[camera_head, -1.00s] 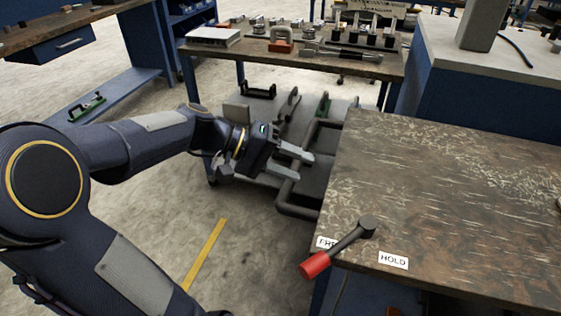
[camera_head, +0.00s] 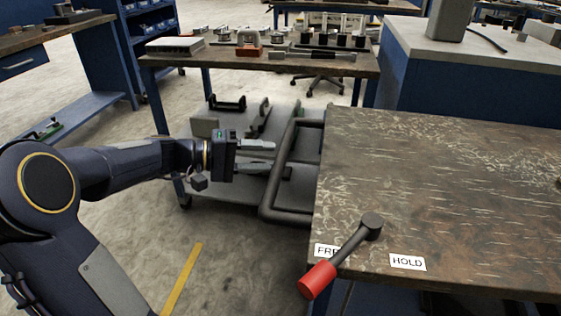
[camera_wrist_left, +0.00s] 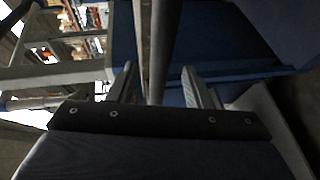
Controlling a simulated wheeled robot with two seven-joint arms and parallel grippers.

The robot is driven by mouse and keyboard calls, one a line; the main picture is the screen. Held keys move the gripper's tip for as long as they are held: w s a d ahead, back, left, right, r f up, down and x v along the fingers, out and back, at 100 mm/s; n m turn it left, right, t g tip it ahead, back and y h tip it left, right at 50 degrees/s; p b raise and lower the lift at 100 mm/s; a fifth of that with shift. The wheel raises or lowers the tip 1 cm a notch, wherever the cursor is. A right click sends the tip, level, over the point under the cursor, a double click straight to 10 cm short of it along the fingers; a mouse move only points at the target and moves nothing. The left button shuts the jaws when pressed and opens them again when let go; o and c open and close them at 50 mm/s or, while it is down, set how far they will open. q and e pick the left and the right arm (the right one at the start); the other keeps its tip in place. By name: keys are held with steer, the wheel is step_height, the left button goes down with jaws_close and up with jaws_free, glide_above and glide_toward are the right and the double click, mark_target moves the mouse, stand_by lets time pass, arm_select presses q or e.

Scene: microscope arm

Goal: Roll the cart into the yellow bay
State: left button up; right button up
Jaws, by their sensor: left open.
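The cart is a low grey platform (camera_head: 235,190) with a dark tubular handle (camera_head: 285,213) at its right end, beside the workbench. My left gripper (camera_head: 280,159) is open, with its fingers pointing right at the handle's near upright. In the left wrist view a grey bar stands between the spread fingers (camera_wrist_left: 160,70); contact cannot be told. A yellow strip (camera_head: 182,280) lies on the floor at lower left; no other bay marking shows. My right gripper is not in view.
The workbench (camera_head: 430,180) fills the right side. At its front corner a red-handled lever (camera_head: 317,280) partly covers the FREE label, left of the HOLD label (camera_head: 407,262). A table with parts (camera_head: 165,62) stands behind the cart. Floor at lower left is clear.

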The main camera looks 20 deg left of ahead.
mark_target(281, 158)
arm_select(q)
steer(key=x, duration=0.5)
steer(key=shift+b, duration=0.4)
steer(key=shift+c, duration=0.2)
jaws_close()
